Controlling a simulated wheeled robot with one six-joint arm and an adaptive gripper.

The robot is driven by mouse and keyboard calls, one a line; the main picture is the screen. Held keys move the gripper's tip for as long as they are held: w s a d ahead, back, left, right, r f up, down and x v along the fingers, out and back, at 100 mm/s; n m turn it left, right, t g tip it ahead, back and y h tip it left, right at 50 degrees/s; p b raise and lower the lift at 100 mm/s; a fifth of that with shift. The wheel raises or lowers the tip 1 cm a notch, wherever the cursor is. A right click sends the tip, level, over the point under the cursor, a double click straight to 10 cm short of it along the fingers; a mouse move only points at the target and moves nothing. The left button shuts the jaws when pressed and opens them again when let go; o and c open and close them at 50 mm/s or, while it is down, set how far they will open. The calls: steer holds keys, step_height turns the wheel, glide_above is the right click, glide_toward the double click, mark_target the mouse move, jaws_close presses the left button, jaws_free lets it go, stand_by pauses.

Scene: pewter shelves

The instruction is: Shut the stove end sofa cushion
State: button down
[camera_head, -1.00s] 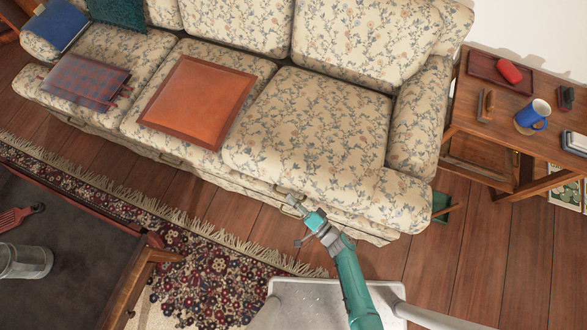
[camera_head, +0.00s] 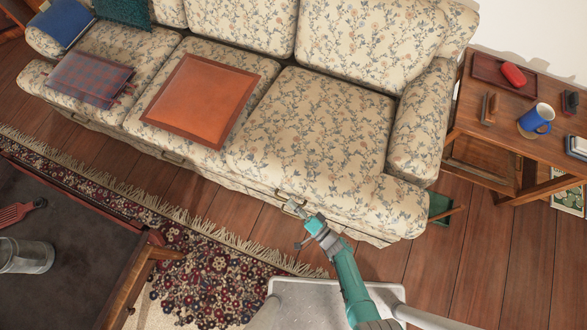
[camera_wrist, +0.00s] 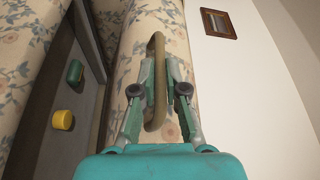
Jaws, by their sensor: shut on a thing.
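The floral sofa (camera_head: 110,122) has several seat cushions. The seat cushion at the right end (camera_head: 315,115) lies beside the sofa's right arm, and no gap shows under it in the head view. My gripper (camera_head: 296,207) is at the sofa's front edge below it. In the wrist view my gripper (camera_wrist: 156,95) is shut on a curved brown handle (camera_wrist: 154,55) along a floral panel (camera_wrist: 130,75). Left of that panel, a dark grey recess (camera_wrist: 60,145) shows a green item (camera_wrist: 74,72) and a yellow item (camera_wrist: 62,120). How far it stands open is unclear.
A side table (camera_head: 505,132) with a blue mug (camera_head: 533,121) stands right. A dark table (camera_head: 70,255) and a fringed rug (camera_head: 215,275) are front left. Wood floor is bare between.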

steer(key=c, duration=1.5)
jaws_free()
steer(key=shift+w+r, duration=0.2)
steer(key=shift+w, duration=0.15)
steer(key=shift+s+f, duration=0.1)
steer(key=shift+s, duration=0.05)
steer(key=shift+s, duration=0.15)
steer(key=shift+f, duration=0.1)
steer(key=shift+v, duration=5.9)
steer(key=shift+d, duration=0.1)
